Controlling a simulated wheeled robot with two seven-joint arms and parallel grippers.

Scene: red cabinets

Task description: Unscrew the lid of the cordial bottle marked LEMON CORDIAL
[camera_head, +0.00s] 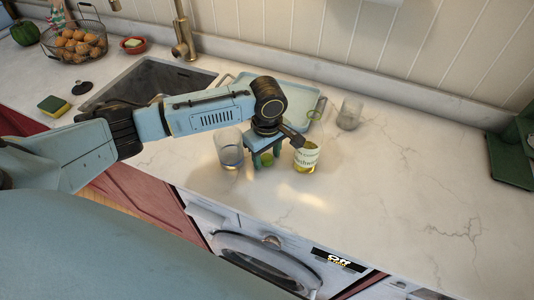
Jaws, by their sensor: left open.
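My left gripper (265,163) points down over the worktop in the middle of the view, its two blue fingers spread apart. A small green object (267,159) shows low between the fingers; I cannot tell what it is or whether they touch it. Just right of the gripper stands a clear container (306,157) with a pale label and yellow liquid low in it. Its label is too small to read surely, and a dark part of my gripper covers its top left. I cannot make out the words LEMON CORDIAL or a lid. My right gripper is out of view.
A clear glass (229,149) stands close left of the gripper, and another glass (350,113) stands behind right. A pale blue tray (290,92) lies behind my wrist. The sink (150,78), sponge (54,105) and fruit basket (76,42) are left. The right worktop is mostly clear.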

